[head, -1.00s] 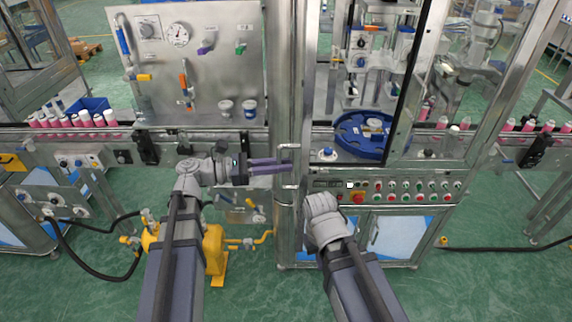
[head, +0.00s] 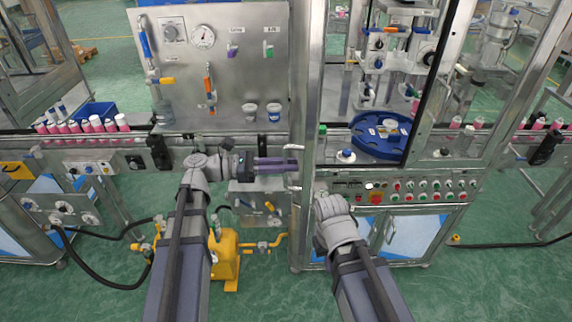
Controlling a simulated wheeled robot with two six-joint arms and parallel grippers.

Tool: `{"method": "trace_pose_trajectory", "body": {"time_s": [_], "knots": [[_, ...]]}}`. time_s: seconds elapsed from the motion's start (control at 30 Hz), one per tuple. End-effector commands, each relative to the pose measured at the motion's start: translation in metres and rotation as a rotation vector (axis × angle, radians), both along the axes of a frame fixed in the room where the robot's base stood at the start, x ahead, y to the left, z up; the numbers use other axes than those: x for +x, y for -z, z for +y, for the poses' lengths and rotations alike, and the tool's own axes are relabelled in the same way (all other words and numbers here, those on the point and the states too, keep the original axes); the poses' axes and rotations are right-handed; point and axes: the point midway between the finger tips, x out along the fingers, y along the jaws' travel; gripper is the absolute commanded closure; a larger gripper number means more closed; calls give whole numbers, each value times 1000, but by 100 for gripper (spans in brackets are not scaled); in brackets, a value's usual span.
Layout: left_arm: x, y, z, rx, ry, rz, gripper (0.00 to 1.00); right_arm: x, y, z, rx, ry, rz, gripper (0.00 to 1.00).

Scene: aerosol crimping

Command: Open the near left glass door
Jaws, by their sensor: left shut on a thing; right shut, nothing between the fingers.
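The near left glass door (head: 342,75) is the clear pane at the front of the crimping cabinet, beside the thick metal post. Its slim metal handle (head: 294,147) stands upright at the left edge of that post. My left gripper (head: 291,164) reaches in from the left, with its purple fingers shut on the handle and covering the handle's middle. How far the door stands open is hard to tell. My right arm's grey wrist is low in front of the cabinet; it hides the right gripper and its fingers.
A control panel with several buttons (head: 422,190) lies right of my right wrist. A blue round turntable (head: 374,150) sits inside the cabinet. A metal panel with gauge and valves (head: 240,85) stands left of the post. A yellow pump (head: 226,258) is on the green floor below.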

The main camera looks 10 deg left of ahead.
Motion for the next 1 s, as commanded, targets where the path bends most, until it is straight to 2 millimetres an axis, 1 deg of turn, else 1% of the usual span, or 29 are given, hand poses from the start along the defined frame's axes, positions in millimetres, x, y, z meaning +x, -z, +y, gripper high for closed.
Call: {"method": "trace_pose_trajectory", "body": {"time_s": [0.1, 0.13, 0.37, 0.57, 0.67, 0.77, 1.0], "knots": [[-2, 1, 0, 3, 3, 1, 100, 0, 0, 0, 0, 0, 0, 100], [-2, 0, 0, 2, 3, 0, 79, 0, 0, 0, 0, 0, 0, 100], [-1, 0, 0, 1, 2, 0, 53, 0, 0, 0, 0, 0, 0, 100], [0, 0, 0, 1, 1, 0, 53, 0, 0, 0, 0, 0, 0, 100], [0, 0, 3, 1, -1, 0, 53, 0, 0, 0, 0, 0, 0, 100], [-2, 0, 14, 1, -2, 0, 53, 0, 0, 0, 0, 0, 0, 100], [-9, 0, 54, 1, -3, 0, 53, 0, 0, 0, 0, 0, 0, 100]]}}
